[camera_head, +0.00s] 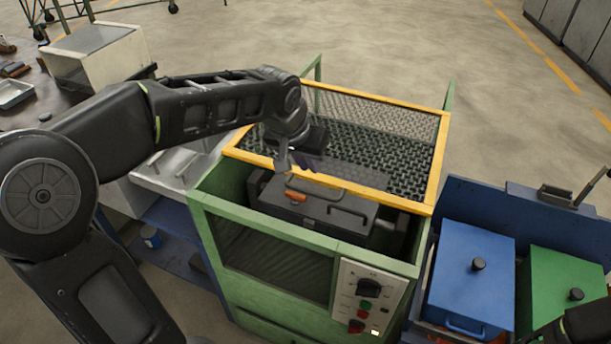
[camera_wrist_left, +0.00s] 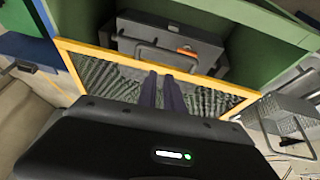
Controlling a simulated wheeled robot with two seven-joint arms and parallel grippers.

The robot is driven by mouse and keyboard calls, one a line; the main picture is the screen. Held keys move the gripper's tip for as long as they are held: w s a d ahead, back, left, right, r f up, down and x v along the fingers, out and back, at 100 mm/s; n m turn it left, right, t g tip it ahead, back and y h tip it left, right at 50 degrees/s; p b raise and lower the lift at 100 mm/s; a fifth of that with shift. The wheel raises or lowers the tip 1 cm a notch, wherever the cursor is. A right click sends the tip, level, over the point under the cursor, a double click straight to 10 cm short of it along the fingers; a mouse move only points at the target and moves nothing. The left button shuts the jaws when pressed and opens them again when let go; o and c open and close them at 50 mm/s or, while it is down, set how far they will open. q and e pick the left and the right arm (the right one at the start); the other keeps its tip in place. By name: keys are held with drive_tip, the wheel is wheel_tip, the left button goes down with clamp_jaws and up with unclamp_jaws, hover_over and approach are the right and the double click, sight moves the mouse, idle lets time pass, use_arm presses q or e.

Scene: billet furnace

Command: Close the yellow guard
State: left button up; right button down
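The yellow guard (camera_head: 437,165) is a yellow-edged frame with dark wire mesh, above the rear part of the green furnace housing (camera_head: 225,210). Its near bar lies behind the dark box with handles (camera_head: 325,205), which shows uncovered in the front opening. In the left wrist view the guard's yellow bar (camera_wrist_left: 100,52) crosses beyond my fingers. My left gripper (camera_head: 284,160) is at the guard's near bar, left of its middle. Its two fingers (camera_wrist_left: 161,76) are close together, with tips at the bar; contact is unclear.
A control panel (camera_head: 368,297) with a knob and buttons is on the housing's front right. Blue (camera_head: 470,275) and green (camera_head: 567,285) lidded boxes stand to the right. A bench with a metal box (camera_head: 97,55) is at the left.

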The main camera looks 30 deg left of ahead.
sight(305, 190)
use_arm(q)
drive_tip(key=shift+s+a+f+g+y, duration=0.15)
drive_tip(key=shift+s+a+f+g, duration=0.1)
drive_tip(key=shift+s+a, duration=0.15)
drive_tip(key=shift+s+a+f+g+y, duration=0.15)
drive_tip(key=shift+s+a+g, duration=0.15)
drive_tip(key=shift+s, duration=0.2)
clamp_jaws()
drive_tip(key=shift+f, duration=0.1)
drive_tip(key=p+x, duration=0.1)
drive_tip(key=x, duration=0.8)
drive_tip(key=shift+w+f, duration=0.2)
drive_tip(key=shift+f, duration=0.1)
drive_tip(key=shift+s+f, duration=0.1)
